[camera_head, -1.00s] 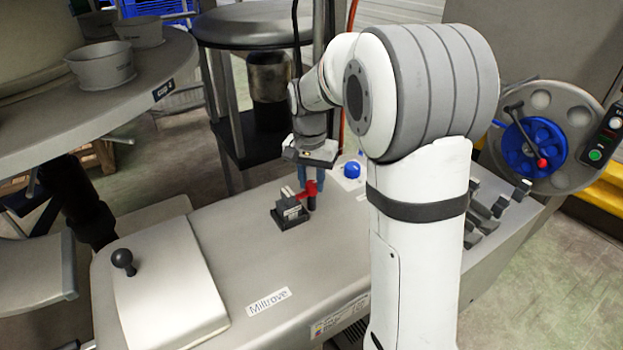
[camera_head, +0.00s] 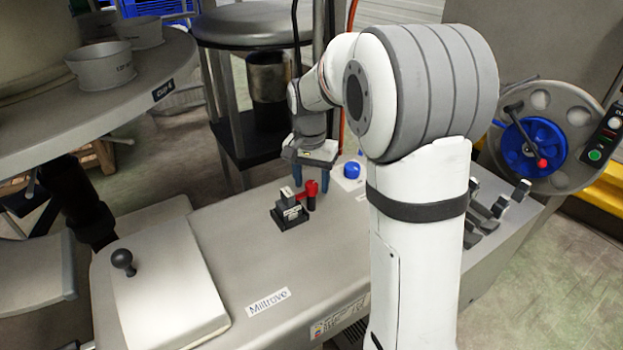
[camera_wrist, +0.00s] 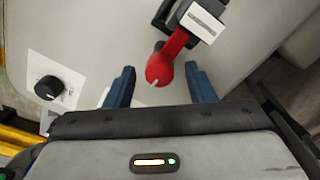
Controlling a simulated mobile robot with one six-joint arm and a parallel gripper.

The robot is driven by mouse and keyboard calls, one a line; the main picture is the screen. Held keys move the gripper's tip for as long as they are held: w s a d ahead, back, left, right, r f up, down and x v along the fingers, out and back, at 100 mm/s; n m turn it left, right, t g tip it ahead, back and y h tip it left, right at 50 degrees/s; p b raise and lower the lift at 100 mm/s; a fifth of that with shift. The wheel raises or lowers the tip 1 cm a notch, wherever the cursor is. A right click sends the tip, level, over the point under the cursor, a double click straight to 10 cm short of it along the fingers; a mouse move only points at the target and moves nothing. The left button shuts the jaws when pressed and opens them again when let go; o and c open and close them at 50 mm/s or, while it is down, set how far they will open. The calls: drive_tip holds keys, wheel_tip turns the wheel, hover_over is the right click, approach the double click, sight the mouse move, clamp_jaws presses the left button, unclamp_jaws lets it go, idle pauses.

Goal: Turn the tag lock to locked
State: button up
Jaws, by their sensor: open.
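The tag lock (camera_head: 290,211) is a small dark block with white labels and a red lever (camera_head: 311,189), on the grey machine top. In the wrist view the lock's body (camera_wrist: 200,22) is at top centre, and the red lever (camera_wrist: 175,45) points from it toward me. The lever's round end lies between my finger tips. My gripper (camera_head: 312,183) is open, pointing down just above and behind the lever in the head view. Its two blue fingers (camera_wrist: 160,76) stand either side of the red end with gaps. I cannot read the lock's labels.
A blue button (camera_head: 351,170) on a white plate is right of the lock. A lidded hatch with a black knob (camera_head: 122,259) is at the front left. Several grey levers (camera_head: 485,208) and a blue handwheel (camera_head: 533,147) are at the right. The top near the label (camera_head: 268,302) is clear.

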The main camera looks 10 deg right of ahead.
sight(311, 183)
drive_tip(key=shift+r, duration=0.1)
wheel_tip(311, 183, up, 8)
drive_tip(key=shift+w+a+f, duration=0.1)
drive_tip(key=shift+f, duration=0.15)
drive_tip(key=shift+r, duration=0.1)
drive_tip(key=shift+s, duration=0.35)
drive_tip(key=s+f+n+t, duration=0.1)
drive_tip(key=s+f+n, duration=0.1)
drive_tip(key=s, duration=0.9)
drive_tip(key=s+f+n+t, duration=0.2)
drive_tip(key=s+n, duration=0.2)
drive_tip(key=s, duration=0.8)
drive_tip(key=shift+d+f+n, duration=0.3)
drive_tip(key=shift+f+n, duration=0.05)
drive_tip(key=shift+n, duration=0.05)
drive_tip(key=shift+c, duration=0.4)
